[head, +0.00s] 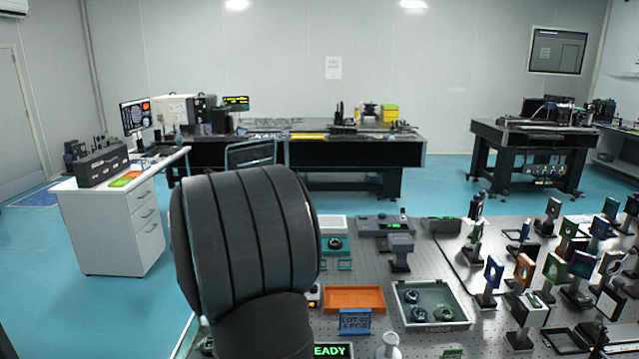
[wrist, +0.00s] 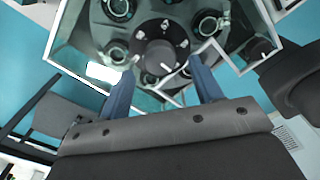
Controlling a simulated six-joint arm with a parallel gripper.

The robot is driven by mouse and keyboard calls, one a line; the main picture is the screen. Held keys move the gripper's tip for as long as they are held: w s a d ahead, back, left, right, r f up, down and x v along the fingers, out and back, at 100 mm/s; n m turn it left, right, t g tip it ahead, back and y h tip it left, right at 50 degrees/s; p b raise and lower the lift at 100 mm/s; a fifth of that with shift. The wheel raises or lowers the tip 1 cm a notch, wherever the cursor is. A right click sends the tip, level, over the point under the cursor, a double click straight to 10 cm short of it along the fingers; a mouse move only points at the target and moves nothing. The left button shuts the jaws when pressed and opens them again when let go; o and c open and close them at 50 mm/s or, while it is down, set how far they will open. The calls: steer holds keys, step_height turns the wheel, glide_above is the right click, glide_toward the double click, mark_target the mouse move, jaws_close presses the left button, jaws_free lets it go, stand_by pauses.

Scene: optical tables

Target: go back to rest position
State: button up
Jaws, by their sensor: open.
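In the wrist view my gripper (wrist: 162,68) is open, with its two blue fingers apart. Nothing is held between them. Beyond the fingers is a dark round knob (wrist: 158,55) with white marks, among several round dark fittings in a pale-edged frame. I cannot tell how far it is from the fingertips. In the head view a large dark ribbed link of my arm (head: 245,235) fills the lower left centre. My gripper does not show in that view.
A perforated optical table (head: 470,340) spans the lower right, with an orange tray (head: 372,297), a grey tray of round parts (head: 455,312) and several mounted optics at right. A white drawer cabinet (head: 120,235) stands left. Teal floor (head: 440,190) lies open behind.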

steer(key=shift+f, duration=1.8)
steer(key=shift+r, duration=0.1)
step_height(320, 180, up, 17)
step_height(320, 180, down, 17)
steer(key=shift+f, duration=0.1)
steer(key=shift+m, duration=0.3)
steer(key=m, duration=0.8)
steer(key=shift+w+m, duration=0.1)
steer(key=shift+m, duration=0.3)
